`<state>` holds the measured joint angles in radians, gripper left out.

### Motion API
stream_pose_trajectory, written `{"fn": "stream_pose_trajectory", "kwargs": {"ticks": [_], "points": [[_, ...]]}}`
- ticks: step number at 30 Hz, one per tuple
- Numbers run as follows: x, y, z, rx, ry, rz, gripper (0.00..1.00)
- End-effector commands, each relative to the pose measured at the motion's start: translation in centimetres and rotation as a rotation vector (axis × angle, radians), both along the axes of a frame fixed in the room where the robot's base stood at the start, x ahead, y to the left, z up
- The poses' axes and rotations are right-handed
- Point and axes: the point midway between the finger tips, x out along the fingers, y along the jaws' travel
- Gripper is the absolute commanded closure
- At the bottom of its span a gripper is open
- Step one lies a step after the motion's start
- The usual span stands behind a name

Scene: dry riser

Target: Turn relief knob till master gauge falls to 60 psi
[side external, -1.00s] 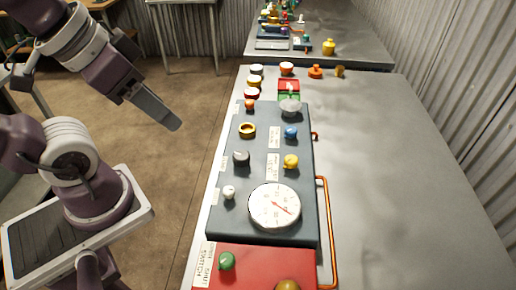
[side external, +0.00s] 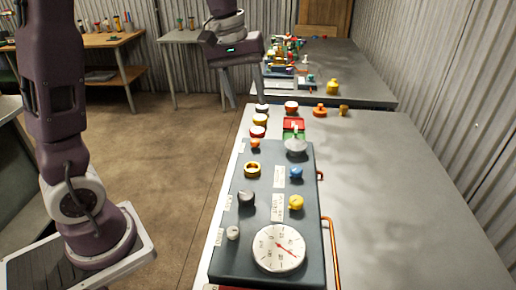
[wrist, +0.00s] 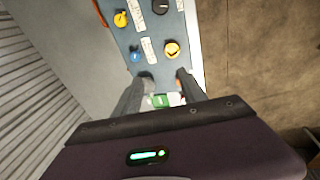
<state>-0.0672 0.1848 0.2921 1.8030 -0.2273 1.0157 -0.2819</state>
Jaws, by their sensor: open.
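The blue-grey panel (side external: 268,225) carries a white round gauge (side external: 279,248) at its near end; its red needle points to the lower right, and I cannot read the value. I cannot tell from the labels which knob is the relief knob. Knobs include white (side external: 232,233), black (side external: 246,198), gold ring-like (side external: 252,170), yellow (side external: 296,203) and blue (side external: 296,173). My gripper (wrist: 165,82) is open and empty above the panel's far end. In the wrist view, the gold knob (wrist: 172,48) and blue knob (wrist: 135,55) lie beyond the fingertips; the gauge is out of view.
A grey mushroom-shaped knob (side external: 296,146) stands at the panel's far end, with red and green blocks (side external: 293,128) behind it. Several round knobs (side external: 259,120) line the bench's left edge. An orange pipe (side external: 331,255) runs along the panel's right side. The bench (side external: 400,200) is clear on the right.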

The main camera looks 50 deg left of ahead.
Motion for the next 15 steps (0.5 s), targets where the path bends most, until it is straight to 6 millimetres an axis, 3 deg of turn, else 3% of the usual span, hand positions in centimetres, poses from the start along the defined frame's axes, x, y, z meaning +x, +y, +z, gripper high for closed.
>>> {"fn": "stream_pose_trajectory", "kwargs": {"ticks": [1,3,6,10,15], "points": [[2.6,2.1,-2.5,-0.001,0.053,0.083,0.51],[5.6,4.6,-5.9,0.005,0.110,0.189,0.51],[8.1,7.4,-10.1,0.024,0.167,0.291,0.51],[9.4,9.0,-13.1,0.041,0.203,0.351,0.51],[9.5,9.2,-15.8,0.043,0.210,0.360,0.51]]}}
